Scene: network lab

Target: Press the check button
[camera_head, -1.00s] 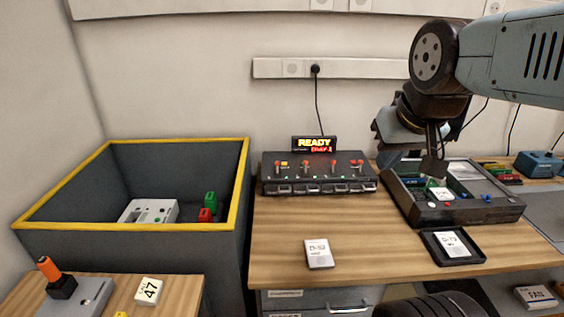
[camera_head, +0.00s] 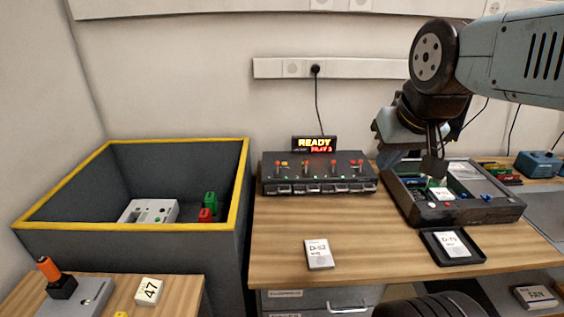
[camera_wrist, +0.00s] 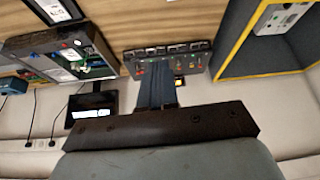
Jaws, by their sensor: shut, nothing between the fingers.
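My gripper (camera_head: 433,172) is shut and empty, pointing down over the open dark case (camera_head: 472,212) on the right of the table. Its tips hide part of the case's inside. Whether they touch anything there is not clear. Inside the case are a white label (camera_head: 441,193), green parts and a small blue knob (camera_head: 487,198). A small pale button-like spot (camera_head: 432,205) is near its front left. No lettering is readable enough to tell which part is the check button. The wrist view shows the case (camera_wrist: 75,50) at the upper left.
A black panel (camera_head: 318,187) with red-topped switches and a READY display (camera_head: 314,144) stands at the back. A white card (camera_head: 319,254) lies in front; another lies in a black tray (camera_head: 478,256). A yellow-rimmed bin (camera_head: 130,229) is at left. The middle of the wood table is clear.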

